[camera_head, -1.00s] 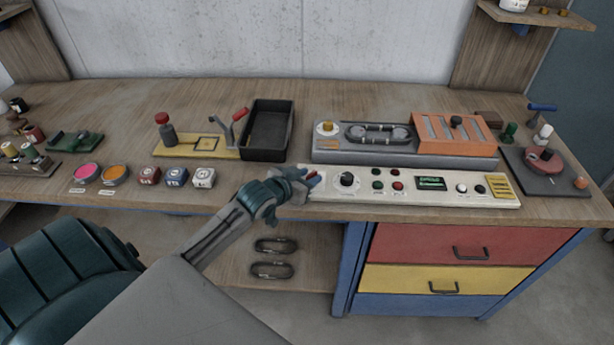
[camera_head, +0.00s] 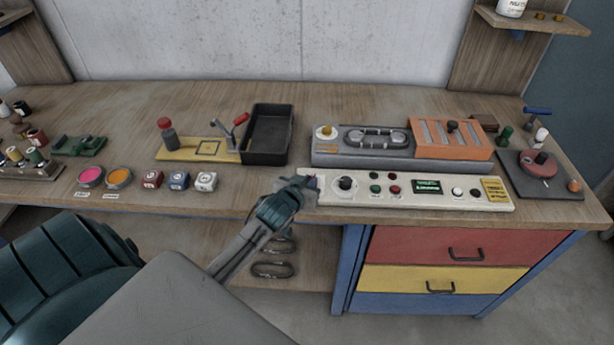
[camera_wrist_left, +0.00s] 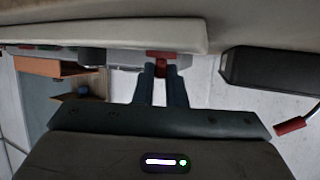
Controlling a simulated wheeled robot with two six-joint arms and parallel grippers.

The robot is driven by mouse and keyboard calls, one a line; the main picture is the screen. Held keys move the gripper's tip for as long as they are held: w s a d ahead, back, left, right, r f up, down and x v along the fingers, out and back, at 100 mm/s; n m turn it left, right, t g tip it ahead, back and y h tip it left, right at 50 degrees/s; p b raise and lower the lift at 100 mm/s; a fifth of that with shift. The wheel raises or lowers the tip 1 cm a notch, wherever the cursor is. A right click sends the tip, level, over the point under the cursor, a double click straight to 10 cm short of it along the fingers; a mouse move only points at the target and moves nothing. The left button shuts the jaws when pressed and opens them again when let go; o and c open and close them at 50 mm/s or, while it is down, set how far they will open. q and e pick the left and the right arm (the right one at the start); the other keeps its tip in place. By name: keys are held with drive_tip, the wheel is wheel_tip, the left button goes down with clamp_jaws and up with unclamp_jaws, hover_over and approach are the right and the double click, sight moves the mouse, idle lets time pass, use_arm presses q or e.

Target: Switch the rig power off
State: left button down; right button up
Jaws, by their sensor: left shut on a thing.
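The long cream control panel (camera_head: 400,200) lies along the front edge of the bench. It has a black knob (camera_head: 345,184), small green and red buttons, a lit display (camera_head: 427,187) and a yellow label. My left gripper (camera_head: 307,182) is at the panel's left end. In the left wrist view its two dark fingers (camera_wrist_left: 161,72) are shut on a small red piece, the red switch (camera_wrist_left: 160,55), beside the cream panel edge (camera_wrist_left: 110,38). My fingers hide most of the switch in the head view, so its setting cannot be told. My right gripper is not in view.
Behind the panel stands a grey and orange machine (camera_head: 360,155). A black bin (camera_head: 267,134) and a yellow plate with a red-handled lever (camera_head: 240,119) are to the left. Dice-like blocks (camera_head: 179,180) and paint pots (camera_head: 91,176) line the front edge. Drawers (camera_head: 430,245) are below.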

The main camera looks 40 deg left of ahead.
use_arm(q)
drive_tip(key=shift+d+n+y, duration=0.2)
drive_tip(key=shift+n+y, duration=0.3)
drive_tip(key=shift+n, duration=0.1)
drive_tip(key=shift+w+d+n+g+y, duration=0.1)
drive_tip(key=shift+n+g+y, duration=0.25)
drive_tip(key=shift+y, duration=0.25)
drive_tip(key=shift+w+d+f+n+g+y+b, duration=0.1)
drive_tip(key=shift+n+g+y+b, duration=0.1)
drive_tip(key=shift+n+y+b, duration=0.3)
drive_tip(key=shift+d+f+n+g+y+b, duration=0.1)
drive_tip(key=shift+n+g+y+b, duration=0.05)
drive_tip(key=shift+n+y+b, duration=0.25)
drive_tip(key=n+g+y+b, duration=0.1)
drive_tip(key=n+b, duration=0.1)
drive_tip(key=n+g+y+b, duration=0.3)
drive_tip(key=n+b, duration=0.1)
drive_tip(key=shift+w+d+g+y+b, duration=0.3)
drive_tip(key=shift+w+y, duration=0.05)
drive_tip(key=shift+y, duration=0.05)
drive_tip(key=shift+n+g+y+b, duration=0.45)
drive_tip(key=shift+g+y+b, duration=0.05)
drive_tip(key=shift+b, duration=0.05)
drive_tip(key=shift+w+r+n+g+b, duration=0.1)
drive_tip(key=shift+n+g+b, duration=0.2)
drive_tip(key=shift+r, duration=0.1)
